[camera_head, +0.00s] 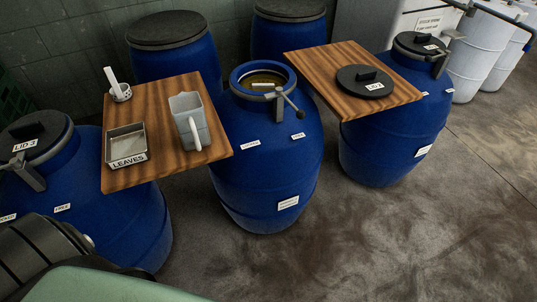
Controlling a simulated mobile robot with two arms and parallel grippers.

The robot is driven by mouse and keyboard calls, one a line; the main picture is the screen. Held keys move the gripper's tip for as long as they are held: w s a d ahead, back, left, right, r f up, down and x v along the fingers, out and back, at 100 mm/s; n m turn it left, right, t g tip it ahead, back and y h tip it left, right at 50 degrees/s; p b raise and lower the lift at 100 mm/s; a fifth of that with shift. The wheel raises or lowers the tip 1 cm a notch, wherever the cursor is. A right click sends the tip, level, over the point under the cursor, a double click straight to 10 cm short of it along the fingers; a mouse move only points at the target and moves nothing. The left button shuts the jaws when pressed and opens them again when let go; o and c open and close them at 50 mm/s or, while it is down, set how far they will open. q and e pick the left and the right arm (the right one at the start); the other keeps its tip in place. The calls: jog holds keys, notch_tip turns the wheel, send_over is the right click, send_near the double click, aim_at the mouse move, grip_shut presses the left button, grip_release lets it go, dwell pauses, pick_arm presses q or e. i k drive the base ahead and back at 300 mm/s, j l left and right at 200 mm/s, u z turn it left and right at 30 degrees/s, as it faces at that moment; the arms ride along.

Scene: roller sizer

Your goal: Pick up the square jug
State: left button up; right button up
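The square jug (184,106) is a pale grey, square-sided container with an open top and a white handle facing the front right. It stands upright on the right part of the left wooden board (160,167), which rests across blue barrels. Nothing touches the jug. Neither of my grippers is in view, so their state does not show.
On the same board are a tray labelled LEAVES (126,146) and a small white holder (121,93) with an upright piece. An open blue barrel (265,160) stands right of the jug. Another board (345,58) carries a black lid (364,80). The front right floor is clear.

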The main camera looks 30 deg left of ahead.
aim_at(192, 127)
jog(key=u, duration=1.4)
